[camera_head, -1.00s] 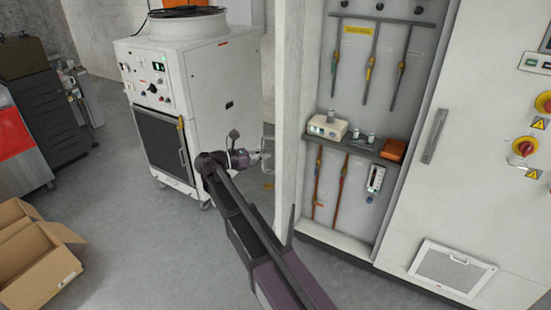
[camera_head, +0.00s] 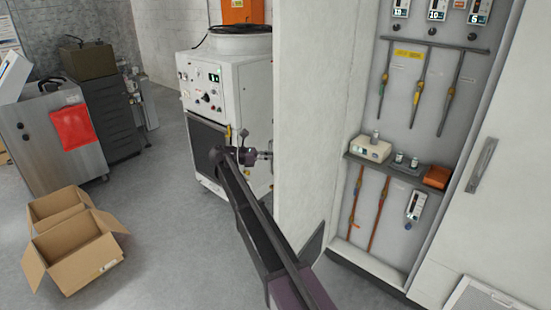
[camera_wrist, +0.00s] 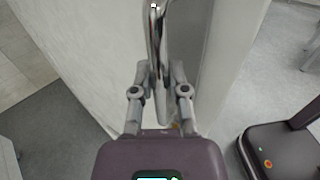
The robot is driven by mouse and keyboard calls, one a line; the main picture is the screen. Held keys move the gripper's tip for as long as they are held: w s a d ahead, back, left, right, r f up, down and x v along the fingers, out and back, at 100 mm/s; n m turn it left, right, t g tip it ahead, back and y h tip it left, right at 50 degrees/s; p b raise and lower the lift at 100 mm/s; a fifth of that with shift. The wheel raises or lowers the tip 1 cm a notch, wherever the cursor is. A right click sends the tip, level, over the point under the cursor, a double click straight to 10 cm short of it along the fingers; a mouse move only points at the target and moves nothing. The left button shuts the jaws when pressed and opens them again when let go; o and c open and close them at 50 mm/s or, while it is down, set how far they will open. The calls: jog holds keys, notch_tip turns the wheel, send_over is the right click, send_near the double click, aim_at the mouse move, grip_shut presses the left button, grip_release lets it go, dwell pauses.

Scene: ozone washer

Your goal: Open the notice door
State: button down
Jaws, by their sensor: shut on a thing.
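A tall white cabinet door (camera_head: 315,110) stands swung open at the left side of a cabinet in the head view. I take it to be the notice door, though no notice shows on it. In the wrist view the door's pale face (camera_wrist: 85,60) fills the left and middle. My gripper (camera_wrist: 160,95) has its two fingers on either side of a grey metal handle (camera_wrist: 158,40) and is shut on it. In the head view my gripper (camera_head: 265,155) is small, at the door's left edge, and its hold there is mostly hidden.
The open cabinet (camera_head: 395,215) shows hoses, gauges and a shelf (camera_head: 405,172) with small instruments. A white machine (camera_head: 250,95) stands close behind my gripper. An open cardboard box (camera_head: 75,255) lies on the floor at left. Grey floor (camera_head: 165,245) between is clear.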

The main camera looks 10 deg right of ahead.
jog(key=shift+s+a, duration=0.1)
jog(key=c, duration=0.6)
grip_release()
jog(key=shift+c, duration=0.2)
